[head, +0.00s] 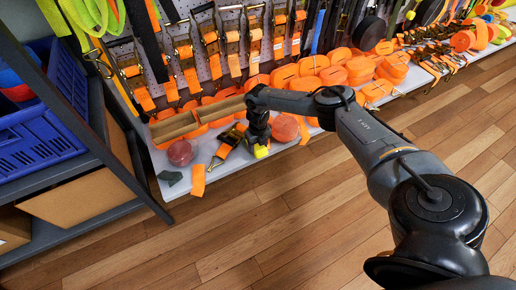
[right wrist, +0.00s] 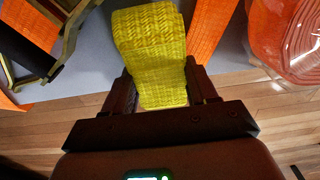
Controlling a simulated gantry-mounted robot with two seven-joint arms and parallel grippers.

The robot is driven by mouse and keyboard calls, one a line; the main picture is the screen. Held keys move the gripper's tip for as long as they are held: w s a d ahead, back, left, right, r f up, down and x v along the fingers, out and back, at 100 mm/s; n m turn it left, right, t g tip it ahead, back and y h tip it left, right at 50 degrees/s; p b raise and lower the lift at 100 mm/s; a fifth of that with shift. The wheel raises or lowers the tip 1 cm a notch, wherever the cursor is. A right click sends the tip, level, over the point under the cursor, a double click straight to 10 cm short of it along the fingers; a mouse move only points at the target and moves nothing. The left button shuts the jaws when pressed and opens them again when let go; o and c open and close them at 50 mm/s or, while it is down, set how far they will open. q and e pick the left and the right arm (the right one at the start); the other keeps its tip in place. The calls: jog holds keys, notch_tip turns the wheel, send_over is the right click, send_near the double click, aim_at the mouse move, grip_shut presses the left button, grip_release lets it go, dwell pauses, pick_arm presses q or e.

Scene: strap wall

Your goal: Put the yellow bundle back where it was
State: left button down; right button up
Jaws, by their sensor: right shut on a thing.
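The yellow bundle (right wrist: 150,50) is a rolled woven strap. In the right wrist view it sits between the two fingers of my right gripper (right wrist: 165,88), which is shut on it. In the head view a small part of the yellow bundle (head: 261,151) shows below my right gripper (head: 260,143), at the front edge of the shelf. I cannot tell whether it touches the shelf. My left gripper is not in view.
A clear reddish roll (head: 284,127) lies right of my gripper. Blue crates (head: 40,138) stand at left. The wooden floor (head: 230,235) is clear.

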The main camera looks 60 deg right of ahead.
dwell(0.3)
jog(key=o, duration=1.1)
jog(key=shift+f, duration=0.1)
